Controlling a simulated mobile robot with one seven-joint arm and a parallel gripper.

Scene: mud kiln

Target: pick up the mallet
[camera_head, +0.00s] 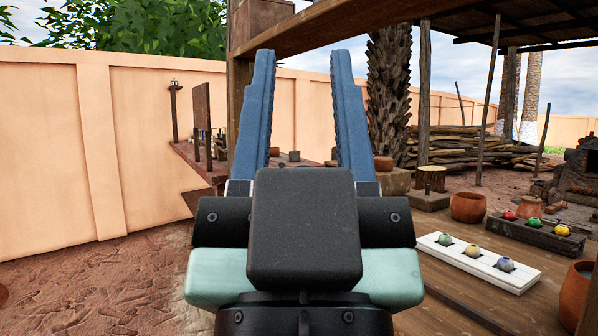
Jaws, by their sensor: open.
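My gripper (302,55) fills the middle of the camera view, with its two blue fingers pointing up and spread wide apart. It is open, and nothing shows held between the fingers. I cannot make out a mallet for certain. A small light-wood piece (431,177) stands on a wooden block to the right of my gripper, but its shape is too small to name. My gripper and its dark housing hide part of the scene behind them.
A wooden table (440,298) lies at the right. It bears a white holder (456,257) with several coloured balls, a dark holder (520,230) with more balls, and clay pots (468,207). A wooden post and beam (360,22) stand close ahead. Open dirt ground (95,285) lies left.

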